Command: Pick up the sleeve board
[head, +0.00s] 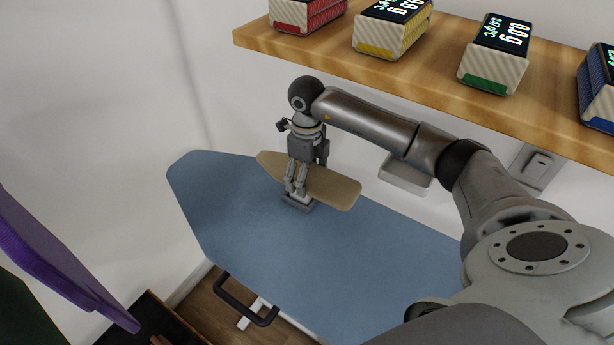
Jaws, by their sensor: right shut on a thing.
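The sleeve board (335,189) is a small tan board with a grey foot (299,202) under it. It is over the blue ironing board (240,225), near its back edge. My right gripper (296,189) points down at the middle of the sleeve board and is shut on it. The fingers hide part of the tan top. I cannot tell whether the foot touches the blue surface. My left gripper is not in view.
A wooden shelf (440,80) with several boxed scales, one with a yellow label (385,38), runs above and behind my right arm. A black handle (246,303) is below the ironing board. A purple panel (60,260) stands at the left. The blue surface's left part is clear.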

